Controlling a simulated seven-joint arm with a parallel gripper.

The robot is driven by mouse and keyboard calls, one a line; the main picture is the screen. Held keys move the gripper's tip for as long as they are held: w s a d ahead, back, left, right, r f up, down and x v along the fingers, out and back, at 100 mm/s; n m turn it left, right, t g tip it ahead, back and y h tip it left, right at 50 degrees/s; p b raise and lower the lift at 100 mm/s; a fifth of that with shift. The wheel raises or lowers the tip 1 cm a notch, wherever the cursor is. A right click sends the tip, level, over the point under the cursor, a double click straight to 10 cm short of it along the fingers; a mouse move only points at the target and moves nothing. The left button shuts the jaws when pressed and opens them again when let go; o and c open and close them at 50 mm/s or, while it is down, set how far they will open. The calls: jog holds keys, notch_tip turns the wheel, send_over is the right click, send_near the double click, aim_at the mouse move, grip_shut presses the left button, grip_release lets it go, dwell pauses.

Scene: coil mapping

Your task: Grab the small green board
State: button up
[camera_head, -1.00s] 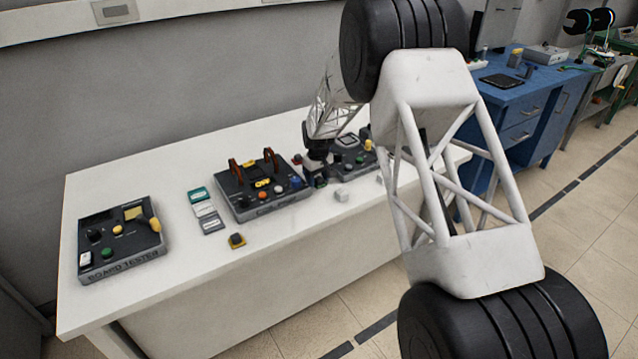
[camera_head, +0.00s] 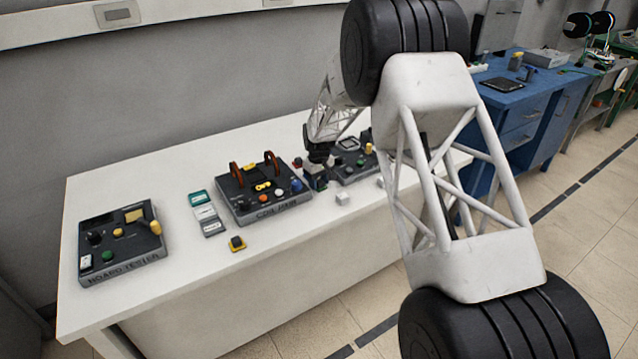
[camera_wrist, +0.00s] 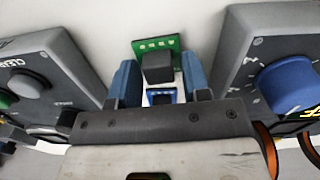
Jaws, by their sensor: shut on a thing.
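The small green board (camera_wrist: 145,47) shows in the wrist view, standing out beyond my fingertips, with a dark block on its face. My gripper (camera_wrist: 160,76) has its two blue fingers on either side of that block and is shut on the board. A small blue part (camera_wrist: 161,97) shows between the fingers, nearer the palm. In the head view my gripper (camera_head: 317,180) is low over the white table, in the gap between two grey devices. The board cannot be made out clearly there.
The coil mapper (camera_head: 262,190) is close on one side and another grey device (camera_head: 352,160) on the other. A light cube (camera_head: 342,198), a yellow-black part (camera_head: 237,244), several cards (camera_head: 206,213) and the board tester (camera_head: 122,243) also sit on the table (camera_head: 200,300).

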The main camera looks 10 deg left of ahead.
aim_at(319, 180)
jog(key=shift+r, duration=0.45)
notch_tip(319, 180, up, 3)
jog(key=shift+f, duration=0.1)
jog(key=s+d, duration=0.2)
jog(key=s, duration=0.2)
jog(key=s+d, duration=0.2)
jog(key=s, duration=0.3)
jog(key=s+d+r, duration=0.1)
jog(key=s+d, duration=0.1)
jog(key=s, duration=0.3)
jog(key=shift+s+d+r, duration=0.1)
jog(key=shift+s+d, duration=0.15)
jog(key=shift+d, duration=0.1)
jog(key=shift+w, duration=0.15)
